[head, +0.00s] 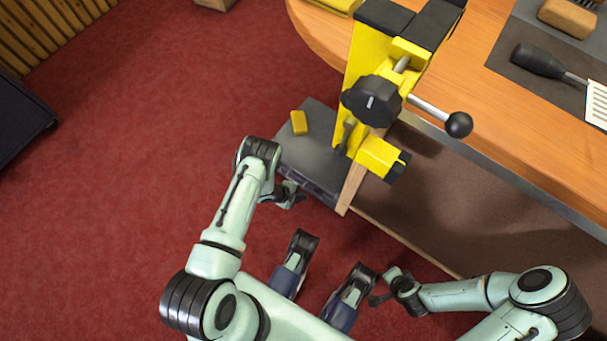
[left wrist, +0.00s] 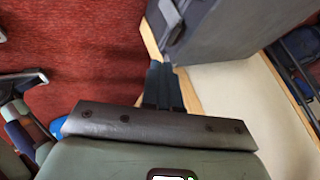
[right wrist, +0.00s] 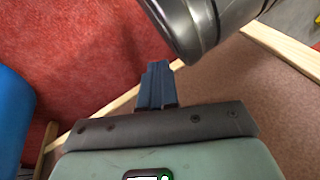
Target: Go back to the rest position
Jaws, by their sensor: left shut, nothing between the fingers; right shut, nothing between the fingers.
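My left gripper (head: 290,198) is shut and empty, low beside the front of a dark grey case (head: 312,148) on the floor. In the left wrist view its fingers (left wrist: 162,86) are together, with the grey case (left wrist: 225,32) just beyond them. My right gripper (head: 380,297) is shut and empty, lower right in the head view, in front of the bench. In the right wrist view its fingers (right wrist: 156,84) are together over the floor, with nothing between them.
A yellow vise (head: 376,155) with a dark knob hangs from the wooden bench (head: 480,75). A dark-handled tool (head: 538,60) lies on a bench mat. The red floor (head: 120,190) at left is clear.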

